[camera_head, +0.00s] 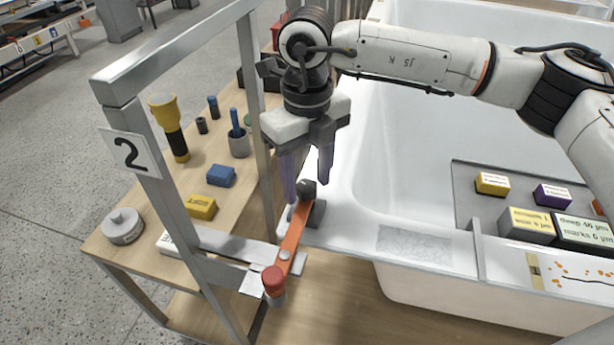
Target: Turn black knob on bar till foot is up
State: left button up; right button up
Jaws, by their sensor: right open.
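An orange bar (290,240) runs from the metal frame toward the white bathtub shell (345,190). A black knob (306,187) sits at its far end, above the tub's rim. A dark grey piece (318,213), perhaps the foot, shows beside the bar at the rim; whether it touches the rim I cannot tell. A red knob (273,279) is at the bar's near end. My right gripper (307,192) points down, open, with its purple-tipped fingers on either side of the black knob. I cannot tell whether they touch it. My left gripper is out of view.
A metal frame post (170,185) with a "2" sign (132,153) stands left. The wooden bench (150,262) holds a yellow-black torch (168,125), blue block (221,176), yellow box (201,207) and grey weight (122,226). A tray with several small boxes (492,183) lies right.

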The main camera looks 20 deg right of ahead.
jog(key=c, duration=1.1)
jog(key=shift+o, duration=0.2)
jog(key=shift+f+n+b, duration=0.2)
jog(key=shift+n+b, duration=0.3)
jog(key=shift+n, duration=0.8)
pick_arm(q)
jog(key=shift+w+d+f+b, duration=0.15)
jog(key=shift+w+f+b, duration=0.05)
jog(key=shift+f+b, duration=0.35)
pick_arm(e)
jog(key=shift+r+n, duration=0.15)
jog(key=shift+n, duration=0.95)
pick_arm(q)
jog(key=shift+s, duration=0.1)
pick_arm(e)
jog(key=o, duration=1.1)
jog(key=shift+c, duration=0.2)
jog(key=shift+r, duration=0.15)
